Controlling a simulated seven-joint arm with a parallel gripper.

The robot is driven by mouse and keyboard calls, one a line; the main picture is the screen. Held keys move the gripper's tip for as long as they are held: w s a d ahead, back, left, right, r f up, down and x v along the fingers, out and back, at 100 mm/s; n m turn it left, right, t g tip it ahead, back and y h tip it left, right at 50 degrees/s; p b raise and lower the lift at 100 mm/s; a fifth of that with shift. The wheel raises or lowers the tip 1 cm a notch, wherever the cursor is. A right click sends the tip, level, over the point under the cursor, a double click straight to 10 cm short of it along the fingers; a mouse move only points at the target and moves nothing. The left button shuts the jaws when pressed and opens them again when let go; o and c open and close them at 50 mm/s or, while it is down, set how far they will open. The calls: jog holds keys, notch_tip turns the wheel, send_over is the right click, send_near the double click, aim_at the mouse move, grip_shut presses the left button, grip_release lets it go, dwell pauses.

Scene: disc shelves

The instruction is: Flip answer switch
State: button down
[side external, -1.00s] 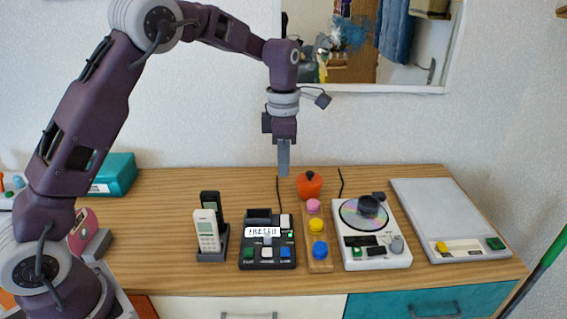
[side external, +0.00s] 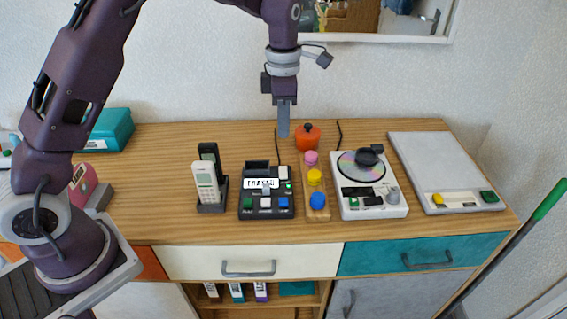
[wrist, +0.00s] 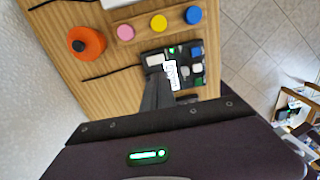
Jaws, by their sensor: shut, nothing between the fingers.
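The black answering machine (side external: 267,204) sits on the wooden desk, with a white label strip, a row of coloured buttons at its front and a light key (side external: 284,173) at its right rear. Which part is the answer switch I cannot tell for sure. The machine also shows in the wrist view (wrist: 187,52), partly hidden behind my fingers. My gripper (side external: 283,134) is shut and empty, pointing down. In the side view it appears above and behind the machine, apart from it. In the wrist view the shut fingers (wrist: 158,88) overlap the machine's near edge.
An orange round pot (side external: 307,138) and a wooden strip with pink, yellow and blue knobs (side external: 315,190) stand to the right. Beyond are a disc player (side external: 371,207) and a flat grey panel (side external: 435,160). A cordless phone (side external: 207,185) stands left.

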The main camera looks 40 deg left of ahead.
aim_at(283, 175)
notch_tip(283, 175, down, 12)
dwell(0.3)
jog(key=shift+s+d+f, duration=0.1)
jog(key=shift+s+f, duration=0.05)
jog(key=shift+f, duration=0.05)
dwell(0.3)
